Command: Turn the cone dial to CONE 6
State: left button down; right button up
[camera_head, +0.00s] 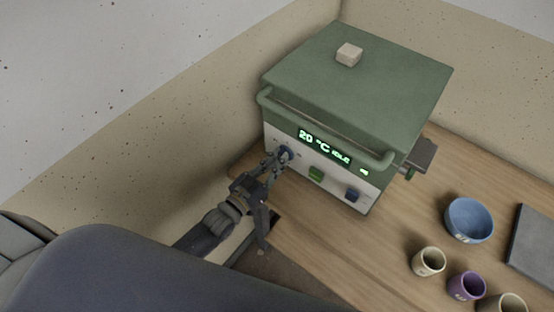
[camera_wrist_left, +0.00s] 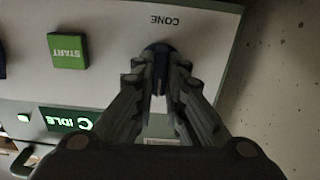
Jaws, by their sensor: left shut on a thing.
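The cone dial (camera_head: 287,152) is a dark blue knob at the left of the white front panel of a green kiln (camera_head: 347,85). In the left wrist view the dial (camera_wrist_left: 157,50) sits beside the printed word CONE, which appears upside down. My left gripper (camera_head: 279,159) is at the dial, and its fingers (camera_wrist_left: 160,85) are shut on it from both sides. The fingers cover much of the dial, so its pointer cannot be read. The kiln display (camera_head: 324,146) reads 20 °C IDLE. My right gripper is not in view.
A green START button (camera_head: 316,174) and a blue switch (camera_head: 352,195) are on the panel right of the dial. A handle bar runs above the display. A blue bowl (camera_head: 469,220) and several cups stand on the wooden table at right. A small pale block (camera_head: 348,54) lies on the kiln lid.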

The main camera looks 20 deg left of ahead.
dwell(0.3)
pick_arm(q)
jog(key=c, duration=1.6)
grip_release()
jog(key=shift+c, duration=0.2)
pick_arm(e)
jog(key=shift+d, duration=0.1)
pick_arm(q)
jog(key=shift+s+a+f, duration=0.1)
jog(key=shift+s+a, duration=0.15)
jog(key=shift+s, duration=0.35)
jog(key=v, duration=1)
jog(key=shift+s, duration=0.4)
